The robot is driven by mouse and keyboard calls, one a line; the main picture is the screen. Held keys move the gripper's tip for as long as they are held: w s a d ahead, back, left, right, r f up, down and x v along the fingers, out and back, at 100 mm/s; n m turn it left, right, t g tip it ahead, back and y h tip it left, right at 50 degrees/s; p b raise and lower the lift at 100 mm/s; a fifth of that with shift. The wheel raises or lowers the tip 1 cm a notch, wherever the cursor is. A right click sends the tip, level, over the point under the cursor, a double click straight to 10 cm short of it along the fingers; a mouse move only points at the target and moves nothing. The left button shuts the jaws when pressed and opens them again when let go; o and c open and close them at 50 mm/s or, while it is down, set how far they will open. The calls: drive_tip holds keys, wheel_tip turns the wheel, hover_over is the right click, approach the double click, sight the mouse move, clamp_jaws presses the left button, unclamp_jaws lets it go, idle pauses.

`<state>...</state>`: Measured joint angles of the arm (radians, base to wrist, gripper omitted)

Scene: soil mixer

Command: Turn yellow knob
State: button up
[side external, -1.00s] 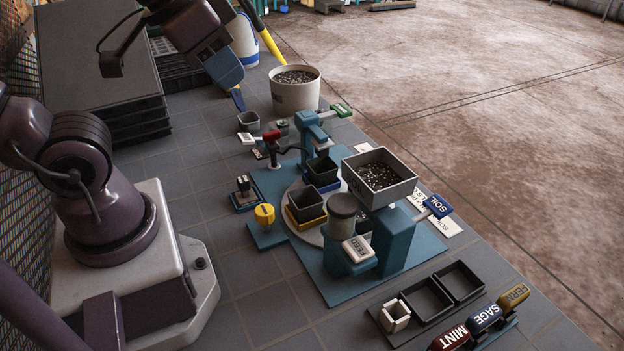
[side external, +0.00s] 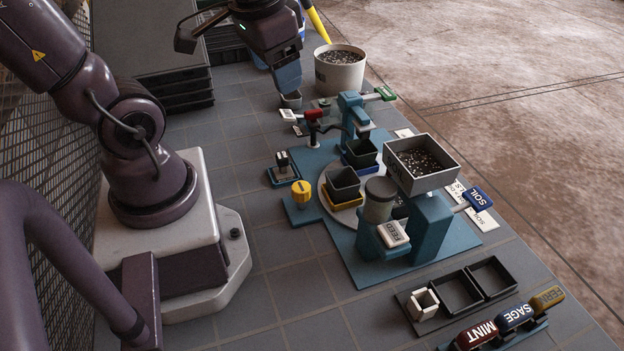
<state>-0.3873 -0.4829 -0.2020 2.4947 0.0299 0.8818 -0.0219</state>
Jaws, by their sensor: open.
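The yellow knob (side external: 301,191) stands upright on a small blue base at the left front of the blue mixer machine (side external: 430,232). My gripper (side external: 287,84) hangs at the top middle of the view, behind and above the knob and well apart from it. Whether the fingers touch the pot I cannot tell.
A soil bucket (side external: 339,72) stands behind the machine. A soil hopper (side external: 422,164) and a red-handled lever (side external: 313,116) rise from the machine. Black trays (side external: 456,295) and labelled handles (side external: 515,318) lie at the front right. The tiles left of the knob are clear.

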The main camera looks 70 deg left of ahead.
drive_tip(key=a+f+n+g, duration=0.3)
drive_tip(key=f, duration=0.6)
drive_tip(key=n+h, duration=0.2)
drive_tip(key=n, duration=0.2)
hover_over(301, 187)
drive_tip(key=shift+f, duration=1.95)
drive_tip(key=shift+t, duration=0.3)
wheel_tip(301, 187, down, 13)
drive_tip(key=shift+r, duration=0.2)
drive_tip(key=c, duration=0.9)
